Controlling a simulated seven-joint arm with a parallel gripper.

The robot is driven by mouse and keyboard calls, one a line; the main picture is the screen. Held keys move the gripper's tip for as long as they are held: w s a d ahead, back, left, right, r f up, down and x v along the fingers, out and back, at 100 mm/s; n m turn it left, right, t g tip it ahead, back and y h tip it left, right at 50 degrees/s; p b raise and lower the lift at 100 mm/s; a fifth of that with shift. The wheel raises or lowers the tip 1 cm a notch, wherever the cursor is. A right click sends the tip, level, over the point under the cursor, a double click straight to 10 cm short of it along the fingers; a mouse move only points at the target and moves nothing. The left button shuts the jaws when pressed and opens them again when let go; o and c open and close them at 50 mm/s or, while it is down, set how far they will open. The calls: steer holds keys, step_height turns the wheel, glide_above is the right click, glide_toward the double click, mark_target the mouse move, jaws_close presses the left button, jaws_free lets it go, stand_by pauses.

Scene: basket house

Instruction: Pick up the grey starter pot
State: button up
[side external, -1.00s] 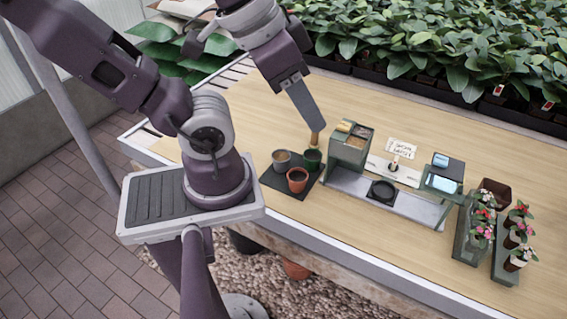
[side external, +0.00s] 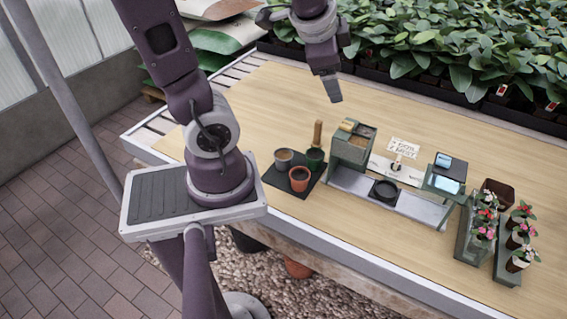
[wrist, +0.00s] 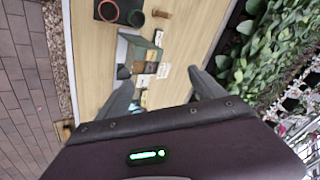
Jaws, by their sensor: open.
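A green divided box (side external: 350,150) and a grey rack (side external: 372,192) are right of the mat. Flower pots (side external: 487,215) are farther right. Leafy plants (side external: 440,45) line the back.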

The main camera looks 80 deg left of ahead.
steer(key=w+a+f+m+y, duration=0.1)
steer(key=w+a+f+m, duration=0.25)
steer(key=a, duration=0.35)
steer(key=m+g+h, duration=0.5)
steer(key=m, duration=0.8)
glide_above(284, 157)
steer(key=f, duration=1.5)
steer(key=s+f, duration=0.1)
steer(key=f, duration=0.7)
steer(key=shift+f, duration=0.25)
steer(key=f, duration=0.4)
steer(key=w+f, duration=0.1)
steer(key=f, duration=0.1)
steer(key=shift+a+f, duration=0.1)
steer(key=shift+f, duration=0.3)
steer(key=c, duration=1.4)
